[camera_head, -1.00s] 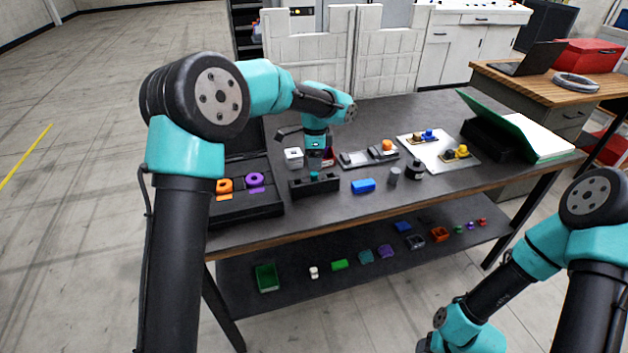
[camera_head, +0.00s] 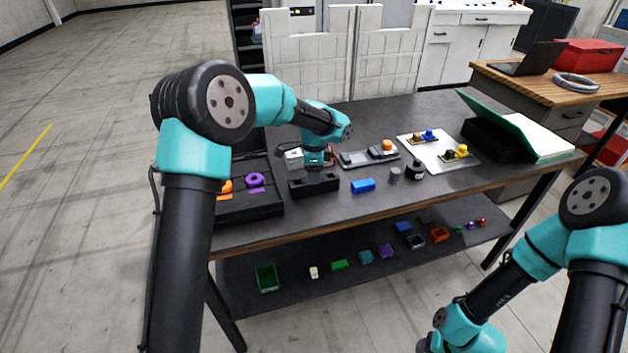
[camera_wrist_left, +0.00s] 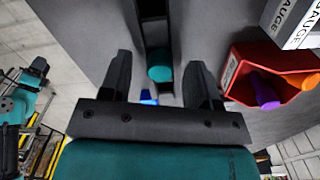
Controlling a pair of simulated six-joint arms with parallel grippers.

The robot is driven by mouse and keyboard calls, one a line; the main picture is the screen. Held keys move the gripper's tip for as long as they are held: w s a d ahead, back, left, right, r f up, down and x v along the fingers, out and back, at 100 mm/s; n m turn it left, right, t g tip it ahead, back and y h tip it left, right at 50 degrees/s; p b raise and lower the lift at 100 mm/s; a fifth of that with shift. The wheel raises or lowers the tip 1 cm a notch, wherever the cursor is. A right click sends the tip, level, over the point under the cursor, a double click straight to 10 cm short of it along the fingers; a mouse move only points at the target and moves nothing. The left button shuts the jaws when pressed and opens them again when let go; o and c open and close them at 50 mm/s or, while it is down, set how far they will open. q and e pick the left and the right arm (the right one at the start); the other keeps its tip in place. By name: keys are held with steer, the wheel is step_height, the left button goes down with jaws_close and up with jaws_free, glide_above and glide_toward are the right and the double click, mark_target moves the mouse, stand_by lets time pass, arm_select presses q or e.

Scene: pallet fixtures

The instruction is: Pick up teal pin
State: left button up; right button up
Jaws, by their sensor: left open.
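The teal pin (camera_wrist_left: 160,73) stands in a black slotted holder (camera_wrist_left: 153,32) in the left wrist view. My left gripper (camera_wrist_left: 162,62) is open, with one finger on each side of the pin and a gap to both. In the head view the left gripper (camera_head: 317,178) is low over the black holder (camera_head: 300,188), and the pin is hidden there behind the gripper. My right arm is at the lower right of the head view, its gripper out of the picture.
A red bin (camera_wrist_left: 242,78) with a purple and an orange pin is right of the gripper in the wrist view, beside a white gauge box (camera_wrist_left: 292,22). A blue block (camera_head: 363,185) lies right of the holder. The table front is clear.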

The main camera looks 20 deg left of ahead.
arm_select(q)
steer(key=shift+c, duration=0.5)
steer(key=c, duration=0.9)
step_height(320, 180, up, 10)
stand_by(0.6)
